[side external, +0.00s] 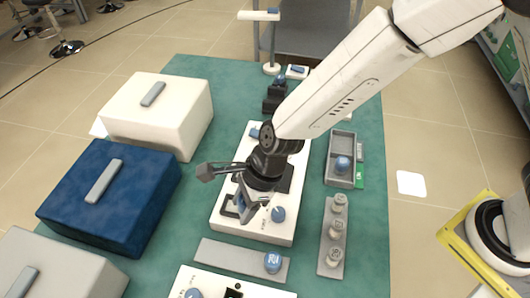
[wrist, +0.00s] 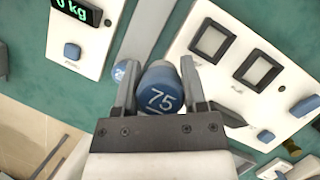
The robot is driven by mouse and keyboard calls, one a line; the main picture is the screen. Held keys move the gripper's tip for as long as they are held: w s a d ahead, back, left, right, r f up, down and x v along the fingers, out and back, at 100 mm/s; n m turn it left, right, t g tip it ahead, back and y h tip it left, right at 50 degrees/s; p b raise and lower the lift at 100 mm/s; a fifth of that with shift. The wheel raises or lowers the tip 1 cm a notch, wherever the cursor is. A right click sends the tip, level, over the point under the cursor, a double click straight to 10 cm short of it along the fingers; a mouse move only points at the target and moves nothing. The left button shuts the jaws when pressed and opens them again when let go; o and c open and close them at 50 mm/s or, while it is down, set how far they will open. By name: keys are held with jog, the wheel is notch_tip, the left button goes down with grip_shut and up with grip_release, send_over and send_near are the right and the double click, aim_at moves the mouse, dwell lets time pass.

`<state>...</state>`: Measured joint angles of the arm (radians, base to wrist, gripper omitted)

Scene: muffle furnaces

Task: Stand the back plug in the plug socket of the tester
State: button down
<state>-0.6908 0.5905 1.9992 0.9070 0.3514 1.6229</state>
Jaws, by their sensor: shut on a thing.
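My gripper (wrist: 160,85) is shut on a blue-capped plug (wrist: 160,92) marked 75, which shows between the two fingers in the wrist view. In the side external view my gripper (side external: 245,207) is low over the left front part of a white panel (side external: 262,236). Its fingers and my arm hide much of the plug and that part of the panel. Another blue-capped plug (side external: 273,262) stands on the right of a grey plate (side external: 230,257) in front. It is partly seen in the wrist view (wrist: 121,72). I cannot tell which recess is the plug socket.
A white unit with a kg display (wrist: 78,10) is close to the grey plate. Blue (side external: 108,196) and cream (side external: 158,110) furnaces stand left. A grey tray (side external: 343,140) and a grey rack with several knobs (side external: 333,262) are at right. Green mat is bare at far right.

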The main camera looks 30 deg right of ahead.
jog(key=w+d, duration=0.3)
jog(key=w, duration=0.4)
jog(key=w+d, duration=0.4)
jog(key=w, duration=0.3)
jog(key=shift+w+f, duration=0.3)
jog(key=shift+f, duration=0.25)
jog(key=shift+f, duration=2.6)
jog(key=shift+f, duration=0.85)
jog(key=shift+c, duration=0.3)
grip_release()
jog(key=shift+o, duration=0.3)
notch_tip(320, 180, up, 8)
